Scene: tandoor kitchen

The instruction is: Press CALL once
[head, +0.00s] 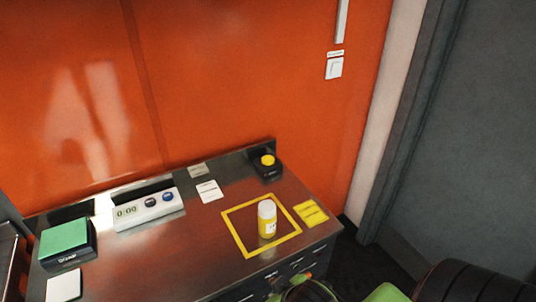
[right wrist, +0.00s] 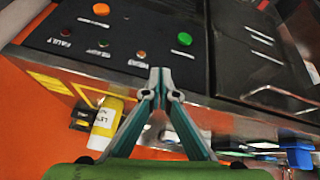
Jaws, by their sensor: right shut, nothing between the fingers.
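A black box with a round yellow button (head: 267,160) stands at the back right of the steel counter, by the orange wall. It is the likely CALL button, but I cannot read a label on it. A small black and yellow thing (right wrist: 84,118) beside the bottle in the right wrist view looks like the same box. My right gripper (right wrist: 161,78) is shut and empty, its fingertips together and apart from the box. Part of my right arm shows at the lower right of the head view. My left gripper is not in view.
A yellow-white bottle (head: 267,218) stands inside a yellow square outline on the counter. A white timer (head: 148,208) and a green-topped box (head: 66,240) stand left. A black panel (right wrist: 125,50) with orange and green buttons shows in the wrist view.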

